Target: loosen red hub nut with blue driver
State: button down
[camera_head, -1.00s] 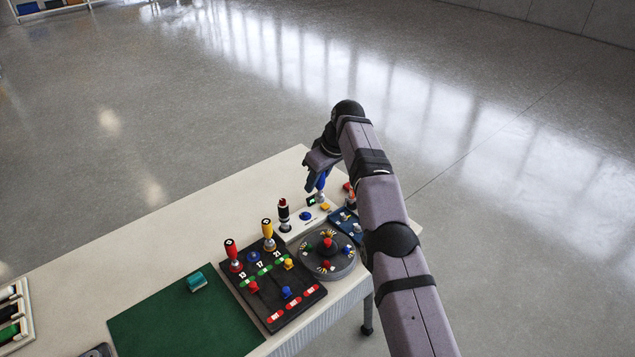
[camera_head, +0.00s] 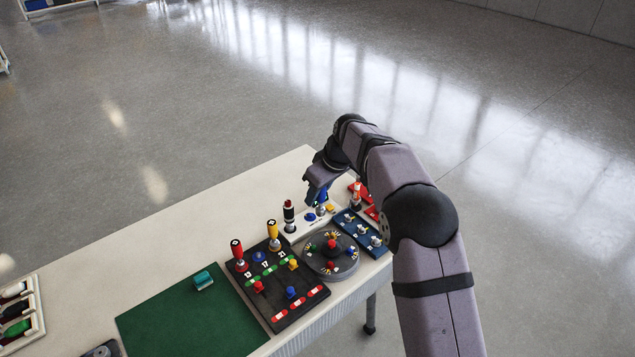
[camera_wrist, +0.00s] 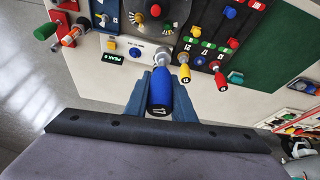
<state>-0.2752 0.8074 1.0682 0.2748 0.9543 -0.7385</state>
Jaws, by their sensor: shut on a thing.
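The blue driver (camera_wrist: 160,92) is held upright between the two fingers of my gripper (camera_wrist: 160,85), with its handle end facing the wrist camera. I cannot tell whether the driver's tip touches the rack. The round grey hub (camera_head: 318,263) lies just in front of the rack, with a red nut (camera_head: 331,246) at its centre and small coloured nuts around it. The hub is partly cut off at the top of the wrist view.
Red (camera_head: 238,252) and yellow (camera_head: 273,234) drivers stand on the black board (camera_head: 270,305). A blue tray (camera_head: 375,245) lies right of the hub. A green mat (camera_head: 180,325) is at front left.

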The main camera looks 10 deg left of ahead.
jog(key=m, duration=0.2)
send_over(330, 265)
jog(key=a, duration=0.2)
notch_tip(330, 265, down, 8)
jog(key=shift+w+d+f+m+t+h, duration=0.3)
jog(key=shift+w+d+f+m+h, duration=0.05)
jog(key=shift+w+f+m, duration=0.2)
jog(key=shift+w+d+f+m+t+h, duration=0.3)
jog(key=shift+w+f+m+h, duration=0.1)
jog(key=shift+m, duration=0.15)
jog(key=shift+f, duration=0.15)
jog(key=shift+f+b, duration=1.3)
jog(key=shift+f, duration=0.8)
jog(key=shift+f+b, duration=1.05)
jog(key=shift+b, duration=0.05)
jog(key=c, duration=1.7)
grip_release()
